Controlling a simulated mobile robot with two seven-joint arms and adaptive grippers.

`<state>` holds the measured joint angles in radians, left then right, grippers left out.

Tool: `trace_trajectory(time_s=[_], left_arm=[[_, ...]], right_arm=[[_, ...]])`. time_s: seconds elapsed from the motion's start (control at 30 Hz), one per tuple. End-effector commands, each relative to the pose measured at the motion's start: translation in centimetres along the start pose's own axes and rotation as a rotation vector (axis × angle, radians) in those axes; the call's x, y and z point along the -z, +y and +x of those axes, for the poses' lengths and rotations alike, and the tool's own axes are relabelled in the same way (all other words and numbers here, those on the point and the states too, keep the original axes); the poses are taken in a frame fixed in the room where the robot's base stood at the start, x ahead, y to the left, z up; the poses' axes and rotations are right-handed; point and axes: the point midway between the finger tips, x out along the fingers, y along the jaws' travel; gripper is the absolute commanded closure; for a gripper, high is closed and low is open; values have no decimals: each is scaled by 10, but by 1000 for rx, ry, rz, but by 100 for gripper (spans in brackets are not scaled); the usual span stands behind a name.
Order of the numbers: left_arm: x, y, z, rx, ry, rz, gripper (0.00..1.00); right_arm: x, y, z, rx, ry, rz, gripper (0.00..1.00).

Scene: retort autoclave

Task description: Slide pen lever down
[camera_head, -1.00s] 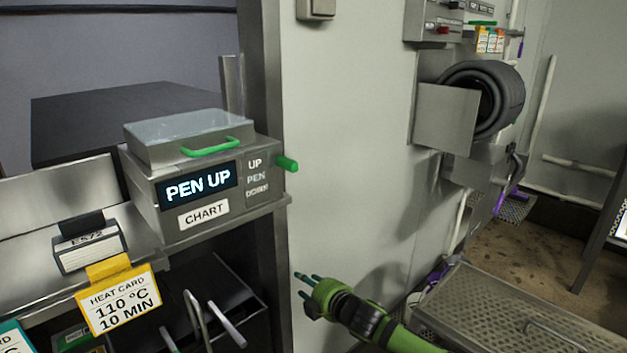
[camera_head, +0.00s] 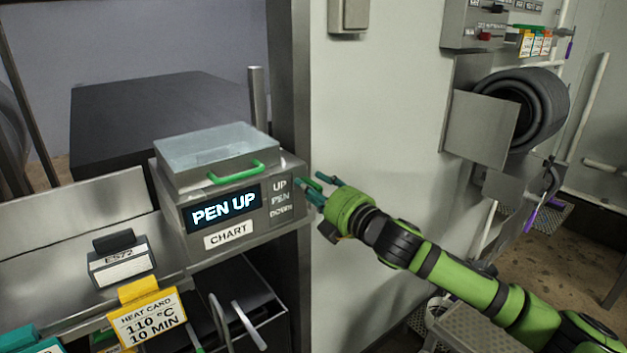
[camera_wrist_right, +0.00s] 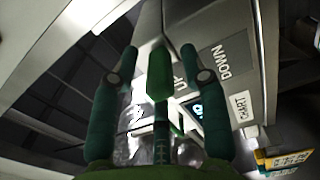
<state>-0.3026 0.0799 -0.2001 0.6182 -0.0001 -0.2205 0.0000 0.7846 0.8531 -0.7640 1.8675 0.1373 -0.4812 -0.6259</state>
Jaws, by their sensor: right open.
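The chart recorder (camera_head: 235,190) is a grey box on the shelf with a lit display reading PEN UP. Its right front is lettered UP, PEN, DOWN. The green pen lever (camera_wrist_right: 158,75) shows in the right wrist view between the two teal fingers, with space on either side. In the head view the lever is largely hidden by my right gripper (camera_head: 314,187), which is at the recorder's right side near the UP lettering. The right gripper (camera_wrist_right: 159,62) is open, and I cannot tell whether it touches the lever. My left gripper is not in view.
A clear lid with a green handle (camera_head: 236,173) tops the recorder. A yellow heat card (camera_head: 148,317) and a grey card holder (camera_head: 121,263) are at lower left. A dark post (camera_head: 303,100) and pale wall panel (camera_head: 385,110) stand close behind my right gripper.

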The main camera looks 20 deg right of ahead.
Motion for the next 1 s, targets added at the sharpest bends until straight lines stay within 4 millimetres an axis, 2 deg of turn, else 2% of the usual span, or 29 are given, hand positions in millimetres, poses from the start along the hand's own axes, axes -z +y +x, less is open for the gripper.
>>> trace_trajectory(time_s=[0.1, 0.37, 0.4, 0.47, 0.5, 0.77, 0.87, 1.0], left_arm=[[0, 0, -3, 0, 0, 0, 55], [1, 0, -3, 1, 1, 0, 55], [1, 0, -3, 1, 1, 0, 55], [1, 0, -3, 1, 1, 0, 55], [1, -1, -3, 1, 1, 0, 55], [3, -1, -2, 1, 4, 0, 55], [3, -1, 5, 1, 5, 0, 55], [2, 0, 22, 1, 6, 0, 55]], right_arm=[[1, 0, 6, 0, 1, -1, 55], [0, -1, 7, 0, 1, -1, 55], [0, -1, 7, 0, 1, -1, 71], [0, -1, 7, 0, 1, -1, 95], [0, -1, 7, 0, 1, -1, 100], [0, -2, 7, 0, 1, 0, 100], [0, -14, 7, 2, 1, 1, 100], [0, -43, 7, 4, -1, 2, 100]])
